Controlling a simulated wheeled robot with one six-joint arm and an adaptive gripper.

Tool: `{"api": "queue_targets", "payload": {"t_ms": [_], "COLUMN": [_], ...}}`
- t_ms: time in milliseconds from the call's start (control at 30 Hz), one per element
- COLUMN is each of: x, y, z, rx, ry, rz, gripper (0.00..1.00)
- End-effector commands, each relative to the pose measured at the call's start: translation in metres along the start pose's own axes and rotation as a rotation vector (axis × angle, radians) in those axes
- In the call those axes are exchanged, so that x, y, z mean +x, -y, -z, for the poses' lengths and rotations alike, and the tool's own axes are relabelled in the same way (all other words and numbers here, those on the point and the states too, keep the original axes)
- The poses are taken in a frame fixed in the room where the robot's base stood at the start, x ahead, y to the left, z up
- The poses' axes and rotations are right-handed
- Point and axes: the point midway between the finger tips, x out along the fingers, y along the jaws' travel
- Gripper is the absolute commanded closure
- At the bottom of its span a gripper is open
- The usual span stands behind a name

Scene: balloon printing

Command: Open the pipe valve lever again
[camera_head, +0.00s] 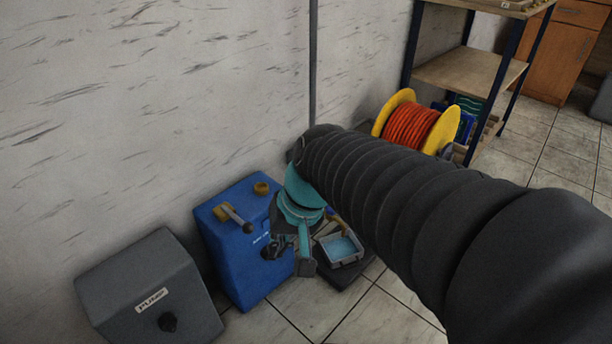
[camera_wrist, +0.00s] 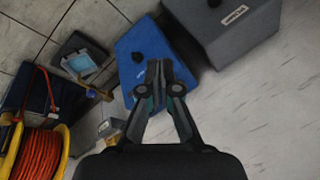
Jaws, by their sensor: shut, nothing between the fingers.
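A brass-coloured pipe piece (camera_head: 340,224) stands at the small tray, just right of my gripper in the head view. It also shows in the wrist view (camera_wrist: 94,91), left of the fingers. It is too small to tell which part is the valve lever or how it is turned. My gripper (camera_head: 281,243) is at the blue box's right side, pointing down. In the wrist view its fingertips (camera_wrist: 158,67) are together and empty, over the blue box. The arm hides part of the area.
A grey labelled box (camera_head: 150,290) stands left of the blue box. A tray with a light blue surface (camera_head: 341,249) sits right of my gripper. A yellow reel of orange hose (camera_head: 410,126) and a shelf (camera_head: 470,75) stand farther back. The wall is close behind.

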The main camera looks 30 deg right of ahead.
Motion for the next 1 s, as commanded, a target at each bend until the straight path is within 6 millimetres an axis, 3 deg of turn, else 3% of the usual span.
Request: {"api": "queue_targets", "payload": {"t_ms": [333,567,767,1000], "x": [0.053,0.08,0.106,0.142], "y": [0.01,-0.009,-0.055,-0.15], "z": [0.059,0.121,0.181,0.239], "rx": [0.469,0.79,1.072,1.402], "ry": [0.246,0.305,0.282,0.155], "rz": [0.357,0.63,0.876,1.158], "gripper": [1.0,1.0,1.0,1.0]}}
